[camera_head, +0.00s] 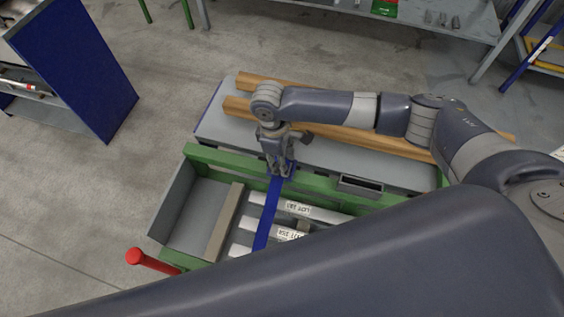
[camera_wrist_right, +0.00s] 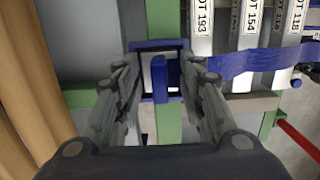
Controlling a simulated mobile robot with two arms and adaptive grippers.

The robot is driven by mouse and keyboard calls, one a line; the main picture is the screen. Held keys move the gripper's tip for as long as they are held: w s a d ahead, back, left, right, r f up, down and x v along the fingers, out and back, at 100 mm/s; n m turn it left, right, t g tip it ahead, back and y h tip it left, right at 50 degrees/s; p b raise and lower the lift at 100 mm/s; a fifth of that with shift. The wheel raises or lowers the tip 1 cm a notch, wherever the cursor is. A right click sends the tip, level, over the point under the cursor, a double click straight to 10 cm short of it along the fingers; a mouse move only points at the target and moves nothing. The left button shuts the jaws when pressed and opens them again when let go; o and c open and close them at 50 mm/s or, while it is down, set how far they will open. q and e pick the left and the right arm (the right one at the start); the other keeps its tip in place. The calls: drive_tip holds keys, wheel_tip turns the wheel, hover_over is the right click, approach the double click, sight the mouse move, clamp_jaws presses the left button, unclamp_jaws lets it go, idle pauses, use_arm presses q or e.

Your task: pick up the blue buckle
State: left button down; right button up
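The blue buckle (camera_wrist_right: 159,72) is a frame with crossbars, at the green rail in the right wrist view. In the head view the buckle (camera_head: 284,169) is partly hidden by my right gripper (camera_head: 277,158), which points down at it. In the wrist view the two fingers of my right gripper (camera_wrist_right: 161,66) stand apart, one at each side of the buckle. I cannot tell whether they touch it. A blue strap (camera_head: 267,212) runs from the buckle across the bars. My left gripper is not in view.
The strap crosses several labelled silver bars (camera_head: 305,209) in a green-edged bin (camera_head: 186,215). Wooden beams (camera_head: 246,108) lie on the grey table behind. A red handle (camera_head: 150,261) sticks out at the front left. My own dark arm link covers the lower front.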

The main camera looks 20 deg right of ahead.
clamp_jaws()
idle(0.3)
